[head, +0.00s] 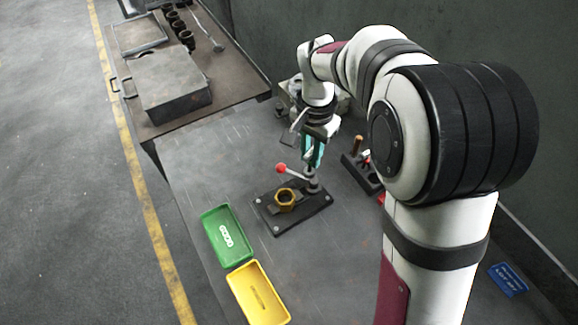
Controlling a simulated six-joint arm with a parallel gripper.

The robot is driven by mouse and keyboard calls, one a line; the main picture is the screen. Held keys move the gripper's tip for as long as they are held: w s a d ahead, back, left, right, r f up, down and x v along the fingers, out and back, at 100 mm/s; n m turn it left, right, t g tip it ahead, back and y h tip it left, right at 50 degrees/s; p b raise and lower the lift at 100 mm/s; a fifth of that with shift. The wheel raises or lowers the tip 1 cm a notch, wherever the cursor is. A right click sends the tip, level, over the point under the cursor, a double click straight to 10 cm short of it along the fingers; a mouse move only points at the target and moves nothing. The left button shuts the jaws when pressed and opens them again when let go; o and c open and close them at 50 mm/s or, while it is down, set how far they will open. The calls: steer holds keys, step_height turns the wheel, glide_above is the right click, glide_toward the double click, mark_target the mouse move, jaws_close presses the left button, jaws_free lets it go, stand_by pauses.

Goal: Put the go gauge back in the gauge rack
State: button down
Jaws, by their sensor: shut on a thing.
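My gripper (313,157) points down above the right end of a dark fixture plate (268,219). It is shut on a teal-green piece, which I take to be the go gauge (314,152). The fingers and arm hide part of it, and its lower end is hard to tell from the grey post behind or below. The gauge rack (352,171) is a dark block just to the right of the gripper. A brown-handled tool (357,145) stands in it and something red shows beside that. My arm hides the rack's right part.
A green tray (226,236) and a yellow tray (259,295) stand to the front left. A steel block (168,88) lies on the back bench. Bare tabletop lies left of the fixture.

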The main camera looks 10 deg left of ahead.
steer(key=w+d+f+m, duration=0.2)
steer(key=w+d+f, duration=0.1)
steer(key=d, duration=0.5)
steer(key=w+d+f+m, duration=0.2)
steer(key=w+d+f, duration=0.1)
steer(key=d, duration=0.5)
steer(key=shift+w, duration=0.8)
steer(key=shift+d+f, duration=0.1)
steer(key=shift+f, duration=1.7)
steer(key=c, duration=0.7)
jaws_free()
steer(key=shift+r, duration=0.1)
steer(key=shift+r, duration=4.9)
